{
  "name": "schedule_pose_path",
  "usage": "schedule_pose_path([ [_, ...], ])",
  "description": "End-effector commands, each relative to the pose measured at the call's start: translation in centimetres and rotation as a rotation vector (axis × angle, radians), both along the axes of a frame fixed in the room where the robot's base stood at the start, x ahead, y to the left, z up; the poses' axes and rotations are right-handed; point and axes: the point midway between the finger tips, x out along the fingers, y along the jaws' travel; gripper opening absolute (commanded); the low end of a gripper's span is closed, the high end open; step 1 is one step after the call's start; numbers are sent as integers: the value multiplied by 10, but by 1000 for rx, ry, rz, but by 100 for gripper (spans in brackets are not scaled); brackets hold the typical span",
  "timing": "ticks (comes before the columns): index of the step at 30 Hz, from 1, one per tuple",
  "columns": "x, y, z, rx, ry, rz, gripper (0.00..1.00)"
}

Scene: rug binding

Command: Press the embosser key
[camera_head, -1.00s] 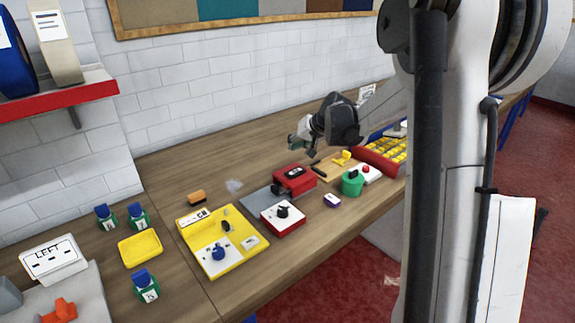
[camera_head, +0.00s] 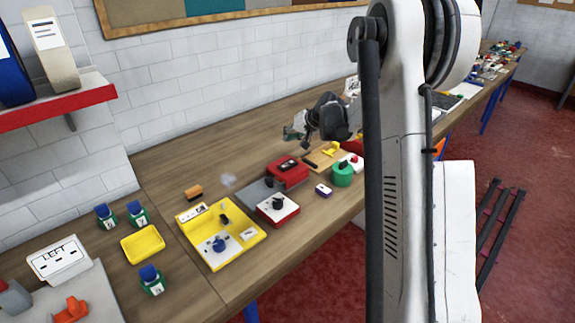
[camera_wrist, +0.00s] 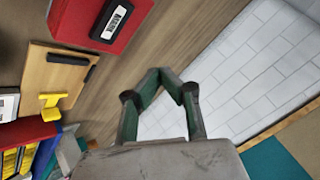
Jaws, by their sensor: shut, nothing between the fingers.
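A red box (camera_head: 288,172) with a black labelled key on its top stands beyond a grey plate on the bench. It looks like the embosser, but its label is too small to read surely. The box shows at the top left of the wrist view (camera_wrist: 75,20), with its black key (camera_wrist: 112,20) and white label in sight. My gripper (camera_head: 292,133) is above the bench behind the red box, apart from it. In the wrist view my gripper's green fingers (camera_wrist: 161,73) meet at the tips with nothing between them.
A red-and-white box with a black knob (camera_head: 278,208) stands in front of the red box. A yellow fixture (camera_head: 250,237) lies to its left. A green pot (camera_head: 342,175) and a wooden board (camera_wrist: 40,75) lie to the right. Bare bench lies behind, up to the white brick wall.

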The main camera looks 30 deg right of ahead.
Motion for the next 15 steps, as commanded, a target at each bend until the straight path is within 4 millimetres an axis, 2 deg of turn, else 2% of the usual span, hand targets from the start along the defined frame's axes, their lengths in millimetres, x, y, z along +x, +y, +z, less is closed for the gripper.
schedule_pose_path([
  [8,0,0,-20,0,0,0,0],
  [15,0,0,-50,0,0,0,0],
])
